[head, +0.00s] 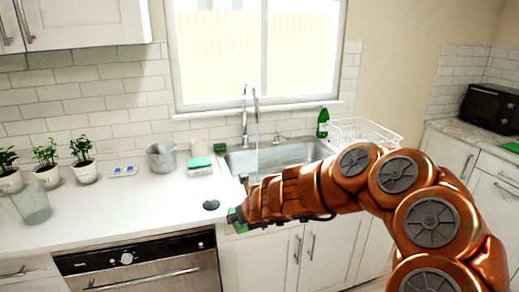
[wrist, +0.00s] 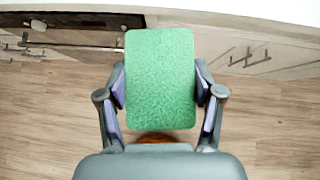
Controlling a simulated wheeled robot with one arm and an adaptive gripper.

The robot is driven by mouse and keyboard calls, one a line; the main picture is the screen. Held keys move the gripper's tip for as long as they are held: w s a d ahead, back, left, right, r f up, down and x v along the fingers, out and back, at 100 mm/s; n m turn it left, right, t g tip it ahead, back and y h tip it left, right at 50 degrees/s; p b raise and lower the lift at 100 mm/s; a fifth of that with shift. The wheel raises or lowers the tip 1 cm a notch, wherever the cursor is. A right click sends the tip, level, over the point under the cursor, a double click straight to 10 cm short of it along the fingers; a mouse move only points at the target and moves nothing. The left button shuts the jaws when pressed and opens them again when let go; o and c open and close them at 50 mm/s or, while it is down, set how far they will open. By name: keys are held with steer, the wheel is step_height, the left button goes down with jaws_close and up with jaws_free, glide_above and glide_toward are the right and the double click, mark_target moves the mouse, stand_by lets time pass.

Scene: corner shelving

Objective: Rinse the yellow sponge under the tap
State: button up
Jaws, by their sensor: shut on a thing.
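My gripper (wrist: 161,92) is shut on a flat, rounded block with a rough green face (wrist: 160,60), which looks like a sponge's scouring side. No yellow shows on it, so I cannot tell whether it is the yellow sponge. In the head view my gripper (head: 238,214) is at the counter's front edge, left of and in front of the sink (head: 275,155), with a bit of green showing at it. The tap (head: 245,112) stands behind the basin. A thin pale stream, seemingly water, falls from its spout. My arm hides part of the sink front.
A green-and-white item (head: 200,166) and a grey pot (head: 161,157) stand left of the sink. A green bottle (head: 323,123) and a dish rack (head: 366,131) are at its right. Potted plants (head: 83,160) and a clear glass (head: 32,203) stand at far left.

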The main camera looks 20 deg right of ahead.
steer(key=shift+s+d+r, duration=0.15)
steer(key=shift+d+r, duration=0.65)
steer(key=shift+d, duration=0.05)
steer(key=shift+d+r, duration=0.1)
steer(key=shift+d, duration=0.05)
steer(key=shift+s+d+p, duration=0.15)
steer(key=shift+d+p, duration=0.05)
steer(key=shift+p, duration=0.15)
